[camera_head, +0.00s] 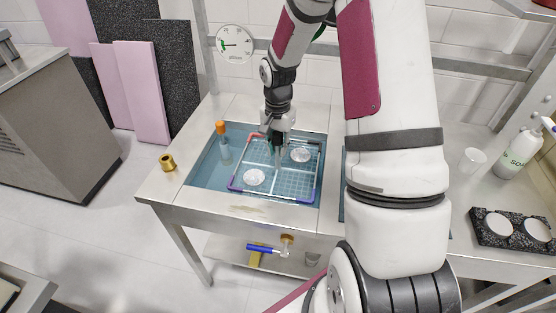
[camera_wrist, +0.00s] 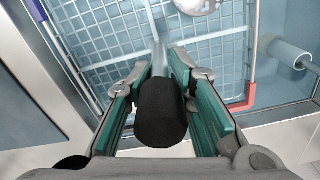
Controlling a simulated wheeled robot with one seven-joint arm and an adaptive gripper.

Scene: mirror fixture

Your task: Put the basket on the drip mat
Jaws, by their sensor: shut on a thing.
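The basket (camera_head: 270,196) is a wire grid tray with a rim in purple, red and blue. It is in or just over the blue sink basin at the middle of the head view; I cannot tell whether it touches the bottom. Its wire floor (camera_wrist: 105,35) also shows in the wrist view. My gripper (camera_head: 276,132) is above the basket, pointing down. In the wrist view its green-padded fingers (camera_wrist: 162,75) are on either side of a black cylindrical grip (camera_wrist: 162,112), apparently the basket's handle. I cannot make out the drip mat for sure.
Two clear round dishes (camera_head: 254,177) (camera_head: 300,154) are in the basket. An orange-capped bottle (camera_head: 224,150) stands beside it, and a brass piece (camera_head: 167,161) sits on the left rim. At right are a soap bottle (camera_head: 518,155) and a black holder (camera_head: 512,240). My arm hides the counter's middle.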

